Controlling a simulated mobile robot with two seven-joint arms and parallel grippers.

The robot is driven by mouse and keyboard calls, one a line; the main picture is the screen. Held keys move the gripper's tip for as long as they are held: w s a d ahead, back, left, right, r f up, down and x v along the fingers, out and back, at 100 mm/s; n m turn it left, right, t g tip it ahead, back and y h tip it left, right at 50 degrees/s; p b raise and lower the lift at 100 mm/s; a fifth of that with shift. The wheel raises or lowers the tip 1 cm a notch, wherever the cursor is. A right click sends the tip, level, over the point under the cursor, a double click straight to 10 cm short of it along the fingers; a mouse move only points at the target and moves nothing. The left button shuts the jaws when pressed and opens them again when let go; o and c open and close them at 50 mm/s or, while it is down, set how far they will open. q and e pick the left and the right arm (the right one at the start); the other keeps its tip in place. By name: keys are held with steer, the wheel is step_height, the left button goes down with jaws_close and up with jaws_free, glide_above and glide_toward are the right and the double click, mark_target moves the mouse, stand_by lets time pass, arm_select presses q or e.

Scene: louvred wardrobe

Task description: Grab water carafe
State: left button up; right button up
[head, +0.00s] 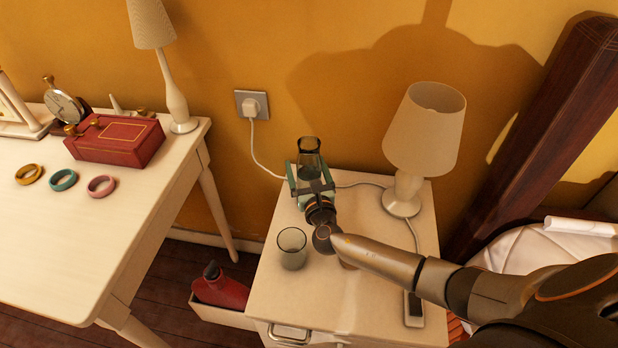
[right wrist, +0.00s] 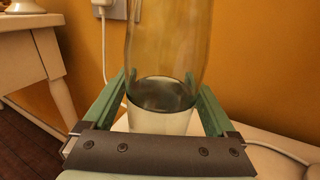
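The water carafe (head: 310,152) is a clear, dark-looking glass vessel standing upright at the back of the white nightstand, near the wall. My right gripper (head: 310,178) reaches it from the front, with its green fingers spread on either side of it. In the right wrist view the carafe (right wrist: 165,50) stands between the two fingers (right wrist: 160,85), with a pale lower part and what looks like water above it. The fingers are wide apart; whether a fingertip touches the glass is hard to see. My left gripper is out of view.
A drinking glass (head: 292,248) stands on the nightstand (head: 275,290), left of my right forearm. A lamp (head: 424,130) stands right of the carafe. A cable (head: 262,160) runs behind from the socket. A white table (head: 60,240) with a red box (head: 115,138) is at left.

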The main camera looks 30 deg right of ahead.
jaws_close()
stand_by(0.5)
steer(key=shift+r, duration=0.1)
